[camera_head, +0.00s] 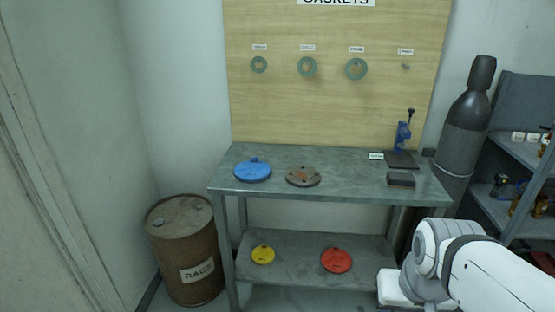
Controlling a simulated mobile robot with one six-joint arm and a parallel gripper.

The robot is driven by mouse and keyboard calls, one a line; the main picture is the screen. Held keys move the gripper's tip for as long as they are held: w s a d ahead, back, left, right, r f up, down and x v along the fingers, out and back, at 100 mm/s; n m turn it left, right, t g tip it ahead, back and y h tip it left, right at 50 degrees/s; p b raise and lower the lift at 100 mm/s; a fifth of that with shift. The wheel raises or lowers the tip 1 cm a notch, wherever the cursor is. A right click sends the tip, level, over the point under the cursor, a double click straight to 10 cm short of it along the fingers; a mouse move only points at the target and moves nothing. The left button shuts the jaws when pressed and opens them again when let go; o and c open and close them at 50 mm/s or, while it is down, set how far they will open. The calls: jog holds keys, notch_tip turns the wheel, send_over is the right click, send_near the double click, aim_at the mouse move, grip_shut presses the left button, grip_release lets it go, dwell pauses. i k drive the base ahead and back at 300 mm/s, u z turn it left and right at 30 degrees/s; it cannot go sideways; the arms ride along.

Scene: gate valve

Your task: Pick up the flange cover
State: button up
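Several round pieces could be the flange cover, and I cannot tell which one is meant. A blue disc with a small raised knob (253,170) lies on the left of the metal table's top. A rusty brown disc with holes (303,177) lies to its right on the same top. A yellow disc (263,255) and a larger red disc (336,260) lie on the lower shelf. My white arm shows at the lower right, in front of and to the right of the table, apart from all the discs. My gripper is not in view.
The metal table (345,167) holds a dark block (401,179) and a blue press (403,137) at right. A rusty barrel (186,250) stands left, a dark gas cylinder (468,115) and shelving right. Gaskets (307,67) hang on the wooden board (335,105) behind.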

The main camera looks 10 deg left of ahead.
aim_at(254, 170)
jog(key=u, duration=0.4)
jog(key=k, duration=1.35)
jog(key=u, duration=0.7)
jog(key=i, duration=2.85)
jog(key=z, duration=1.5)
jog(key=i, duration=0.75)
jog(key=z, duration=0.3)
jog(key=k, duration=0.9)
jog(key=z, duration=0.2)
jog(key=i, duration=0.7)
